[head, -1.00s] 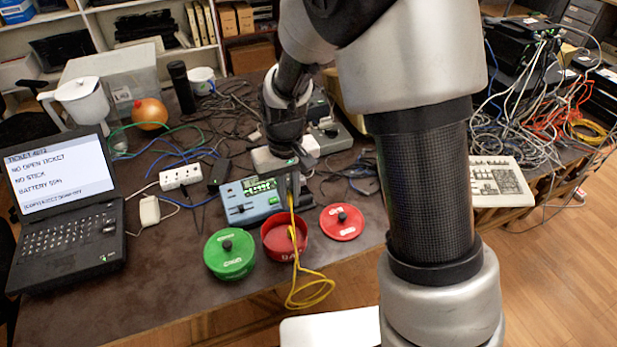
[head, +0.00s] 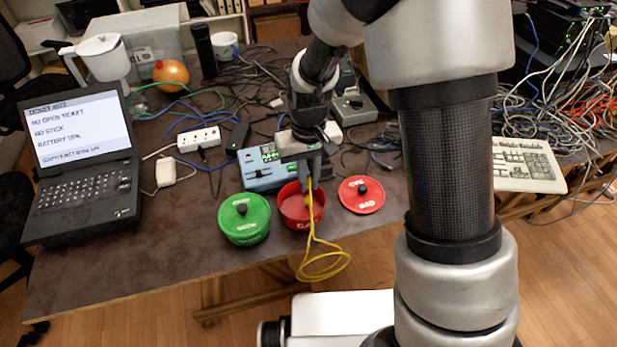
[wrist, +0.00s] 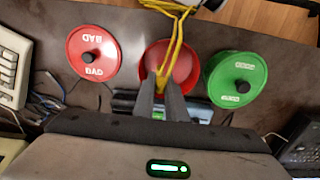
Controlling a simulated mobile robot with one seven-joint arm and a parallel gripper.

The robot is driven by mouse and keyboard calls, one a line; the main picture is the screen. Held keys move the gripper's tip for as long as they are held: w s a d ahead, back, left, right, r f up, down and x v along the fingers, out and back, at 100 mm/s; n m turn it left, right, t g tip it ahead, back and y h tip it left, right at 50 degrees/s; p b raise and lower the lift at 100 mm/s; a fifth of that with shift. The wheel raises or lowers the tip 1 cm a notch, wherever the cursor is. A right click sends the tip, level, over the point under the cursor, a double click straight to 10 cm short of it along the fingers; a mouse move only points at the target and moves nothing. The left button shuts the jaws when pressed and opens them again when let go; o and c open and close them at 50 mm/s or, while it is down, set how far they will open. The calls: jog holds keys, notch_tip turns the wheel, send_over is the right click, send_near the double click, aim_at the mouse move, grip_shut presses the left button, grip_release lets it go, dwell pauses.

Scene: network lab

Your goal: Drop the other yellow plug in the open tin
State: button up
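The open tin (head: 290,213) is red and round, and stands near the table's front edge. It also shows in the wrist view (wrist: 148,58). My gripper (head: 309,184) points down over it, its fingers close together on the end of a yellow cable. In the wrist view my gripper (wrist: 166,98) has the yellow plug (wrist: 160,83) between its fingertips, over the tin's mouth. The plug itself is small and partly hidden by the fingers. The yellow cable (head: 321,262) hangs over the tin's front rim and loops below the table edge. A second yellow plug cannot be made out.
A green lidded tin (head: 243,220) stands close left of the red tin. A red lid (head: 362,195) lies to its right. A blue tester (head: 262,172) sits just behind. A laptop (head: 82,165) stands at left; tangled cables fill the back and right.

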jog(key=o, duration=0.5)
notch_tip(320, 180, up, 18)
jog(key=p, duration=0.2)
jog(key=shift+f+p, duration=0.25)
jog(key=shift+p, duration=0.05)
notch_tip(320, 180, up, 7)
jog(key=t+p, duration=0.1)
jog(key=p, duration=0.2)
send_over(309, 177)
jog(key=s+d, duration=0.2)
jog(key=d, duration=0.1)
jog(key=s+d+r+m+t+p, duration=0.1)
jog(key=s+d+r+t+p, duration=0.1)
jog(key=s+r, duration=0.4)
jog(key=s+d+r+m+t+p, duration=0.2)
jog(key=s+d+r+p, duration=0.3)
jog(key=s+d+r, duration=0.2)
jog(key=shift+s+d+r+t, duration=0.2)
jog(key=shift+s+t, duration=0.1)
jog(key=shift+s, duration=0.5)
